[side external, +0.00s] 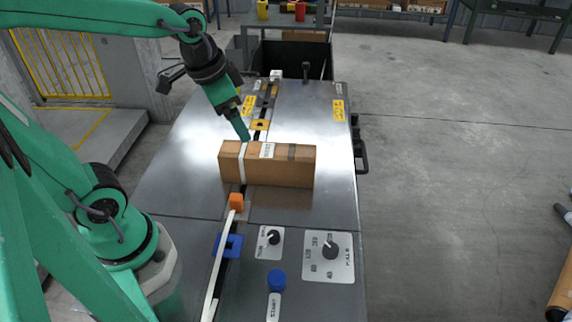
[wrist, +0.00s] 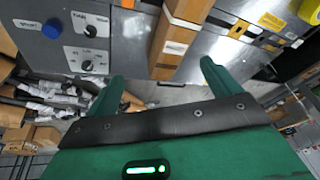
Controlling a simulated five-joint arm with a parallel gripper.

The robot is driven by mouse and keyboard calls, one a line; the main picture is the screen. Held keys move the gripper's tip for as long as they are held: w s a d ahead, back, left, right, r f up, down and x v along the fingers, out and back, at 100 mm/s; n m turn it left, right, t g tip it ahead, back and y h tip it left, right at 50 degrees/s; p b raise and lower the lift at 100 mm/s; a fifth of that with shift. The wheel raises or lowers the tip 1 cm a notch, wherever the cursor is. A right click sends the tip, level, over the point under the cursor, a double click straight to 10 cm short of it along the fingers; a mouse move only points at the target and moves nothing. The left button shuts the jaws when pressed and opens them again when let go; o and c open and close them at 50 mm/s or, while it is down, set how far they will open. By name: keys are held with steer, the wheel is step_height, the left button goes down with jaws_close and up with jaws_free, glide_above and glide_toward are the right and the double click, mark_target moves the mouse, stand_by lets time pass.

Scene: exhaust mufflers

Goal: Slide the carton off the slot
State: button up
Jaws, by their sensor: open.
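The long brown cardboard carton (side external: 285,172) lies crosswise over the dark slot (side external: 257,135) in the metal table. A white strap crosses its left part, and it has a white label and a grey band. The carton hides the slot beneath it. My gripper (side external: 243,136) points down at the far side of the carton, near its left end; I cannot tell whether it touches. In the wrist view my gripper (wrist: 160,80) has its two green fingers spread with nothing between them. The carton (wrist: 183,32) shows beyond the fingertips, and slot parts lie to its right.
An orange block (side external: 236,202) and a blue bracket (side external: 229,244) sit along the slot in front of the carton. A yellow plate (side external: 260,125) lies behind it. Dial panels (side external: 328,257) and a blue button (side external: 277,280) are at the front. The tabletop right of the carton is clear.

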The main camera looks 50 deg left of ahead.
mark_target(266, 150)
steer(key=w+f+m+g, duration=0.1)
steer(key=w+f+m, duration=0.1)
steer(key=w+f, duration=0.1)
steer(key=w+a+f+m+g, duration=0.1)
steer(key=w+f, duration=0.2)
steer(key=f, duration=0.2)
steer(key=w+a+f+m+g, duration=0.1)
steer(key=w+f+m, duration=0.1)
steer(key=f, duration=0.2)
steer(key=shift+w+a+m+g, duration=0.2)
steer(key=shift+w+m+g, duration=0.1)
steer(key=shift+w, duration=0.1)
steer(key=shift+w+a+f, duration=0.1)
steer(key=shift+w+f, duration=0.15)
steer(key=shift+f, duration=0.45)
steer(key=shift+f, duration=3.9)
steer(key=shift+c, duration=0.2)
steer(key=c, duration=1.2)
